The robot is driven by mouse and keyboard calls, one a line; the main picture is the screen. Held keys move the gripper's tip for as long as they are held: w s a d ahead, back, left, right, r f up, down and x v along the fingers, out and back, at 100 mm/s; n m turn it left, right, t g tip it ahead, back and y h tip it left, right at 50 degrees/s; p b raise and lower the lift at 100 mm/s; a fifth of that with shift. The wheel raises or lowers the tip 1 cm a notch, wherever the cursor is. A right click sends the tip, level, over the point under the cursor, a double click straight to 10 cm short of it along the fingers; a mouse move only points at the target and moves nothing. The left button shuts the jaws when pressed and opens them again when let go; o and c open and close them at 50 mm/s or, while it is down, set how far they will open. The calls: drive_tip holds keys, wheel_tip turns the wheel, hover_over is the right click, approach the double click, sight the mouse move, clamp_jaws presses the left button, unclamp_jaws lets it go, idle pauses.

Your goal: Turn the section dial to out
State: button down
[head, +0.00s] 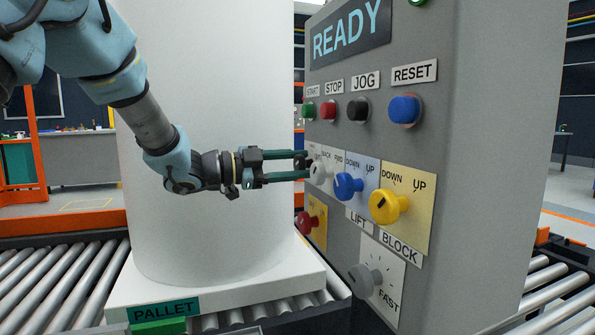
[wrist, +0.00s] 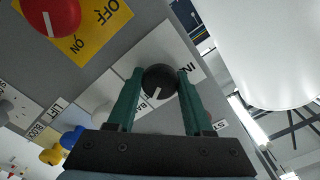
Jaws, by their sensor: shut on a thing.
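The section dial (wrist: 160,80) is a round black knob with a white pointer mark on a pale plate in the wrist view. Its mark points down and slightly left in that picture. An "IN" label (wrist: 187,68) shows right of it; no "OUT" label is legible. My gripper (wrist: 158,88) has its two green fingers on either side of the dial, shut on it.
The grey panel (head: 480,130) carries close neighbours: a white knob (head: 320,173), a blue knob (head: 347,186), a yellow knob (head: 388,206) and a red knob (wrist: 50,14). A large white tank (head: 215,90) stands left of the panel on a pallet (head: 225,285) over rollers.

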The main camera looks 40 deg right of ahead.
idle(0.4)
drive_tip(key=shift+c, duration=1.5)
unclamp_jaws()
drive_tip(key=v, duration=1)
drive_tip(key=shift+w+a, duration=0.15)
drive_tip(key=shift+a, duration=0.25)
